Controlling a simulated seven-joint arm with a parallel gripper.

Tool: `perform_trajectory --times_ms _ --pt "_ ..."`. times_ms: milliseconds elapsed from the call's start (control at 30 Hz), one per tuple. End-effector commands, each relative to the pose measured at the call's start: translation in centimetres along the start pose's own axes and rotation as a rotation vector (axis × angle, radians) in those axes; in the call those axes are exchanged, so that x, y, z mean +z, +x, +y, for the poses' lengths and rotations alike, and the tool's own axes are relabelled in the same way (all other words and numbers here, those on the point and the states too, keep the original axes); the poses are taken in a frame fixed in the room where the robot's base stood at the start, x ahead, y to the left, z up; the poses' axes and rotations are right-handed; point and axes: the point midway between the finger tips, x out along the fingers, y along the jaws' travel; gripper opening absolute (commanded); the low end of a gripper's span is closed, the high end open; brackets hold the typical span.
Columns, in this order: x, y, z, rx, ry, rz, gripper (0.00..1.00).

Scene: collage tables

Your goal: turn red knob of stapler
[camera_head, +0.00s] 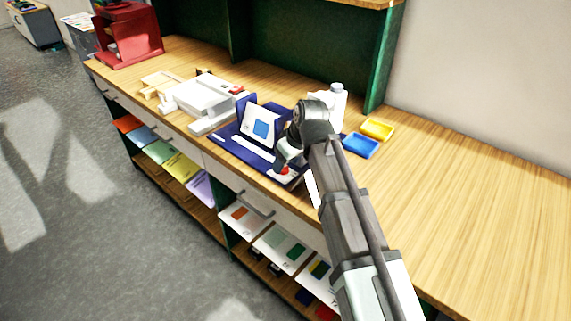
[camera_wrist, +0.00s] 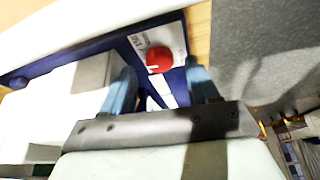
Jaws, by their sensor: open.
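The red knob (camera_wrist: 158,60) is round with a small white mark. It sits on a white label plate (camera_wrist: 172,32) on the dark blue base of what appears to be the stapler (camera_head: 232,144). In the head view the knob (camera_head: 285,171) shows at the base's front right corner. My gripper (camera_wrist: 160,74) is open, with its blue-grey fingers on either side of the knob in the wrist view. I cannot tell whether they touch it. In the head view my gripper (camera_head: 283,160) is over that corner, and my arm hides part of the stapler's right side.
A white machine (camera_head: 203,97) stands left of the stapler. A white bottle (camera_head: 336,97), a blue tray (camera_head: 360,145) and a yellow tray (camera_head: 377,129) are behind and right of my gripper. A red stand (camera_head: 128,35) is at the far left. The wooden counter (camera_head: 470,170) is clear at right.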

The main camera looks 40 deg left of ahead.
Motion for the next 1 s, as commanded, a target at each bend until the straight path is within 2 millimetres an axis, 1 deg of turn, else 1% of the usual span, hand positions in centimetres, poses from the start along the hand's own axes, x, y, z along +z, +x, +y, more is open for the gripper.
perform_trajectory --times_ms 100,400,600,800,1000 --pt "0.0 -2.0 0.0 0.001 0.000 0.002 0.60" --pt "0.0 -7.0 0.0 0.001 0.000 0.002 0.60" --pt "0.0 -9.7 0.0 0.001 0.000 0.002 0.60" --pt "0.0 -11.3 0.0 0.000 0.000 0.001 0.60" --pt "0.0 -11.8 0.0 0.000 0.000 0.000 0.60"
